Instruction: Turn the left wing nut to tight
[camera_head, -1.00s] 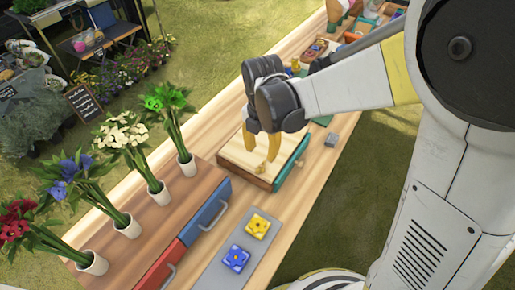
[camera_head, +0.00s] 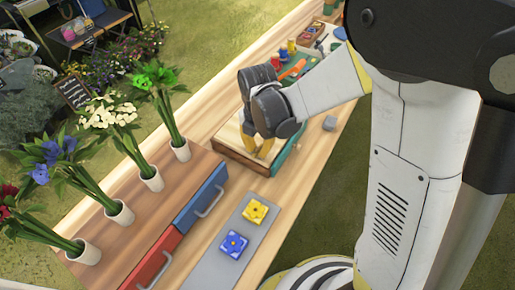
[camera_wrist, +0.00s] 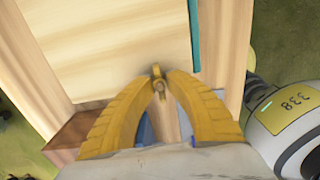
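A small brass-coloured wing nut (camera_wrist: 157,72) shows between my fingertips in the wrist view, near the front edge of a pale wooden box lid (camera_wrist: 110,45). My gripper (camera_wrist: 158,86) has its two yellow fingers closed in on the nut from both sides. In the head view my gripper (camera_head: 263,152) is down at the box (camera_head: 234,133), and its fingers hide the nut. The nut's turn angle is hard to read. I cannot make out a second wing nut.
A grey mat (camera_head: 213,266) with yellow (camera_head: 255,211) and blue (camera_head: 233,244) flower-like pieces lies in front. Red (camera_head: 155,267) and blue (camera_head: 200,195) drawer fronts and several flower vases (camera_head: 150,178) stand left.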

